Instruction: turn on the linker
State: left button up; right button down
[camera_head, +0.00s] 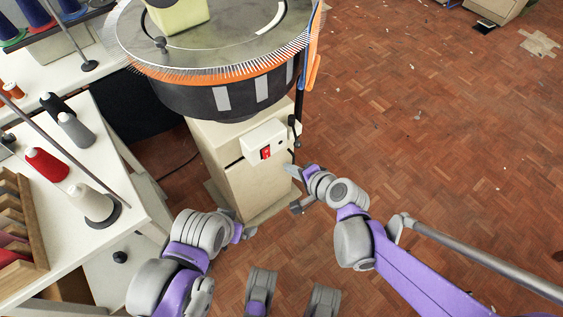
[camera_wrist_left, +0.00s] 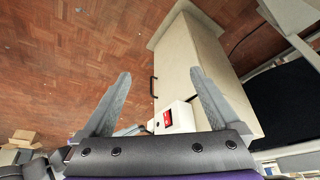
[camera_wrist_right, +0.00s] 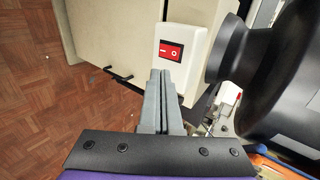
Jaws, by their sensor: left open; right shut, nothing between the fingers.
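The linker (camera_head: 225,85) is a round machine with a needle ring and orange rim on a beige cabinet (camera_head: 238,180). A white switch box (camera_head: 262,142) with a red rocker switch (camera_head: 266,153) sits on the cabinet. The switch also shows in the right wrist view (camera_wrist_right: 171,50), marked with a line and a circle; which side is pressed I cannot tell. My right gripper (camera_head: 288,169) is shut and empty, its tips just below the switch box in the right wrist view. My left gripper (camera_head: 239,222) is open and empty, low beside the cabinet; its fingers show in the left wrist view (camera_wrist_left: 160,75).
A white table (camera_head: 115,185) at left holds thread cones, including a red one (camera_head: 46,165), and a wooden rack (camera_head: 22,215). A black handle (camera_wrist_left: 153,87) sticks out from the cabinet. The parquet floor (camera_head: 440,130) to the right is mostly clear.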

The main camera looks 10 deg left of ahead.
pick_arm(q)
jog(key=shift+r+p, duration=0.4)
jog(key=shift+r, duration=0.25)
pick_arm(e)
jog(key=v, duration=0.4)
